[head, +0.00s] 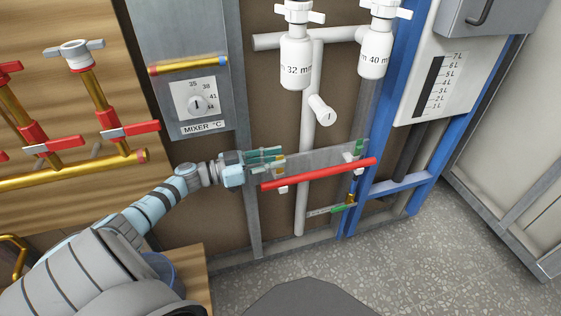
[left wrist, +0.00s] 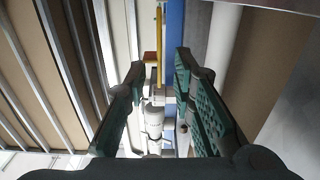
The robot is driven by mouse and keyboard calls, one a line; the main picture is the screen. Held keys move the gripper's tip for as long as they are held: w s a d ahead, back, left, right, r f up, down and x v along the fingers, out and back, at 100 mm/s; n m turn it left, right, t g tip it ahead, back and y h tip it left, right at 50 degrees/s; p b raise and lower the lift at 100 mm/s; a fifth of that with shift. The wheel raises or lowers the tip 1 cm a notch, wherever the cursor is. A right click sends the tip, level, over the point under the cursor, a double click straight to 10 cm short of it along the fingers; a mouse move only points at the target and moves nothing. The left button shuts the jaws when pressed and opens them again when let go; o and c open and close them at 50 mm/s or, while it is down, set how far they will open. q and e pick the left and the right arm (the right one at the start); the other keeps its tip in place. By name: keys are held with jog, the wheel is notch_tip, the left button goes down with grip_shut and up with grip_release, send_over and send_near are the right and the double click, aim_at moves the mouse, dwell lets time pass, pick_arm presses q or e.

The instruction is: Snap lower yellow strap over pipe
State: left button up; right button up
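My left gripper (head: 268,162) reaches in from the left at the wall frame, beside the left end of the red pipe (head: 318,173). In the left wrist view the green finger pads (left wrist: 160,88) stand apart with a clear gap. A thin yellow strip (left wrist: 159,40) shows upright beyond the gap, above white fittings (left wrist: 154,120), and no contact with it is visible. My right gripper is not in view.
A grey metal plate (head: 325,154) lies behind the red pipe. Red-handled brass pipes (head: 125,131) are at left. Speckled floor (head: 430,250) is open at lower right.

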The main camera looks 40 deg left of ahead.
pick_arm(q)
jog(key=shift+x, duration=0.95)
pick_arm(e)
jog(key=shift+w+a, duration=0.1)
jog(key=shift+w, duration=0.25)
pick_arm(q)
jog(key=shift+r, duration=0.1)
grip_shut()
jog(key=shift+s, duration=0.1)
